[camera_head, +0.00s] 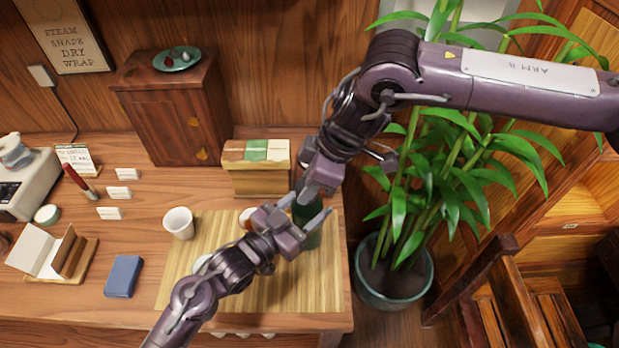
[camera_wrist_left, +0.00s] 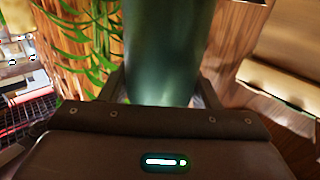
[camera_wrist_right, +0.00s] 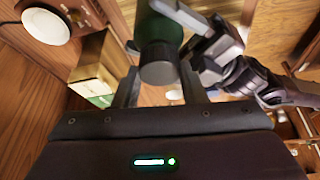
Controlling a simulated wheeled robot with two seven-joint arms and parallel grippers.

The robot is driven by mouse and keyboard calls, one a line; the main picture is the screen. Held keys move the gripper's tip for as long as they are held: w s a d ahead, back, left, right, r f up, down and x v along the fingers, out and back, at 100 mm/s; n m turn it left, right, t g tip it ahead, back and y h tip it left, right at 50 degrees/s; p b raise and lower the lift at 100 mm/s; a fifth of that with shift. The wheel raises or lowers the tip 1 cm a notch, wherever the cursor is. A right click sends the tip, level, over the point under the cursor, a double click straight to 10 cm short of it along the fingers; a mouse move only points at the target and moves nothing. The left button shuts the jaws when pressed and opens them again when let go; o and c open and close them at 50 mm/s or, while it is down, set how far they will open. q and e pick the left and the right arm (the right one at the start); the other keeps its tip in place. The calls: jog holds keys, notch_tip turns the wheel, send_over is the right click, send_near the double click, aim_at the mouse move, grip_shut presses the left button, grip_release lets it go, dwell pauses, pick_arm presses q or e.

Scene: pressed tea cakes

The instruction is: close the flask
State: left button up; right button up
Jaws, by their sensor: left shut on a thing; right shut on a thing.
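The dark green flask (camera_head: 312,238) stands upright on the bamboo mat (camera_head: 188,275), near its right side. My left gripper (camera_head: 300,222) is shut on the flask's body, which fills the middle of the left wrist view (camera_wrist_left: 162,50). My right gripper (camera_head: 308,192) is above it, shut on the dark round cap (camera_wrist_right: 160,65). In the right wrist view the cap is in line with the green body (camera_wrist_right: 152,25) at the flask's mouth. Whether the cap is fully seated cannot be told. My grippers hide most of the flask's top in the head view.
A white cup (camera_head: 179,223) stands on the mat's left edge. Another small cup (camera_head: 202,263) is partly hidden by my left arm. A box (camera_head: 257,178) with a green-striped top stands behind. A blue packet (camera_head: 123,277) lies left. A potted plant (camera_head: 395,285) is at the right.

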pick_arm(q)
grip_shut()
pick_arm(e)
jog(key=m, duration=0.2)
jog(key=m+t, duration=0.1)
jog(key=shift+s+a+f+m+h, duration=0.1)
jog(key=shift+s+m+h, duration=0.1)
jog(key=shift+m+h, duration=0.15)
jog(key=m+t, duration=0.1)
jog(key=m, duration=0.1)
jog(key=m+h, duration=0.1)
jog(key=m, duration=0.2)
jog(key=shift+a+m+t, duration=0.1)
jog(key=shift+m+t, duration=0.15)
jog(key=shift+t, duration=0.15)
jog(key=m+h, duration=0.1)
jog(key=m, duration=0.2)
jog(key=shift+m+t+h, duration=0.35)
jog(key=shift+m+t, duration=0.05)
jog(key=o, duration=0.9)
jog(key=shift+r, duration=2.3)
